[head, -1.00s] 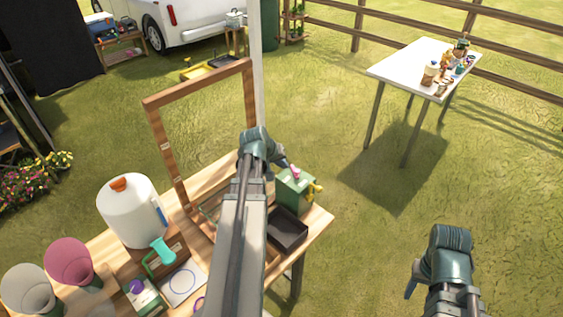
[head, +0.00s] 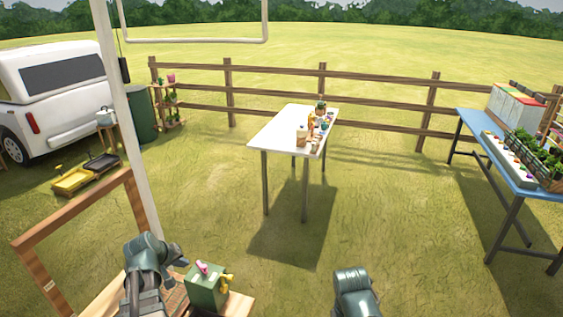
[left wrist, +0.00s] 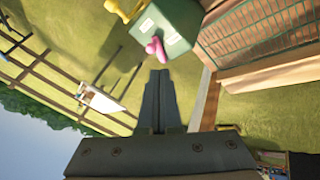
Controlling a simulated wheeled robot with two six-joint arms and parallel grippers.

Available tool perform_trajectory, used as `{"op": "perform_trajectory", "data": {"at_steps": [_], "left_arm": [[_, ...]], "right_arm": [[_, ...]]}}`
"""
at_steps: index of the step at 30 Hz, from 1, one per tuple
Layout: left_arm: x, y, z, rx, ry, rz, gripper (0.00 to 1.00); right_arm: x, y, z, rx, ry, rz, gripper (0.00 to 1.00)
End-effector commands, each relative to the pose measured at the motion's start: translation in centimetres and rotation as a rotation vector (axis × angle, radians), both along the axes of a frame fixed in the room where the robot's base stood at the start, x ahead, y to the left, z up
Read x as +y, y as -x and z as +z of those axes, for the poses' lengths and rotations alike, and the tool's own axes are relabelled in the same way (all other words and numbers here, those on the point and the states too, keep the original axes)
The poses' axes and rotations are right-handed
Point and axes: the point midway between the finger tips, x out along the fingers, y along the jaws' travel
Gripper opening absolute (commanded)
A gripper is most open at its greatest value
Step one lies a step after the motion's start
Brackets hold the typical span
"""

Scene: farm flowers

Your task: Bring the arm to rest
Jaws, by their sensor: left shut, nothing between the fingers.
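My left arm (head: 146,262) comes up from the bottom left in the head view, over the corner of the wooden table. In the left wrist view my left gripper (left wrist: 160,74) is shut, with its two dark fingers together and nothing between them. Beyond its tips are a green box (left wrist: 180,22) and a pink thing (left wrist: 156,48) on that box; I see no contact. My right arm (head: 355,292) shows only in part at the bottom middle of the head view. Its gripper is out of view.
The green box (head: 205,289) stands on the wooden table (head: 238,306), beside a wooden frame (head: 75,212). A white table (head: 280,128) with small items stands on open grass. A blue table (head: 497,160) with plants is at the right.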

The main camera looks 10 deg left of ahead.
Motion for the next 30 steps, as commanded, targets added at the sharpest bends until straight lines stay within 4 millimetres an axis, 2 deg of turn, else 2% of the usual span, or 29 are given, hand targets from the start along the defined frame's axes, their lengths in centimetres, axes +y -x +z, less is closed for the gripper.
{"op": "perform_trajectory", "data": {"at_steps": [2,5,11,15,21,25,30], "left_arm": [[-1.1,-0.2,-0.4,0.012,-0.002,-0.025,0.00],[-4.7,-0.8,-1.5,0.055,-0.012,-0.108,0.00],[-16.0,-0.6,-4.7,0.204,-0.065,-0.382,0.00],[-23.1,1.1,-6.6,0.311,-0.126,-0.571,0.00],[-31.5,4.9,-8.7,0.452,-0.236,-0.818,0.00],[-35.2,7.6,-9.6,0.525,-0.310,-0.942,0.00],[-37.9,9.9,-10.0,0.584,-0.381,-1.041,0.00]], "right_arm": [[0.0,0.0,-0.2,0.000,0.000,0.000,0.50],[0.0,0.0,-0.8,0.000,0.000,0.000,0.50],[0.0,0.0,-2.5,0.000,0.000,0.002,0.50],[0.0,0.0,-3.6,0.000,0.001,0.002,0.50],[0.0,0.0,-5.1,0.000,0.001,0.003,0.50],[0.0,0.0,-5.9,0.000,0.001,0.004,0.50],[0.0,0.0,-6.4,0.000,0.001,0.005,0.50]]}}
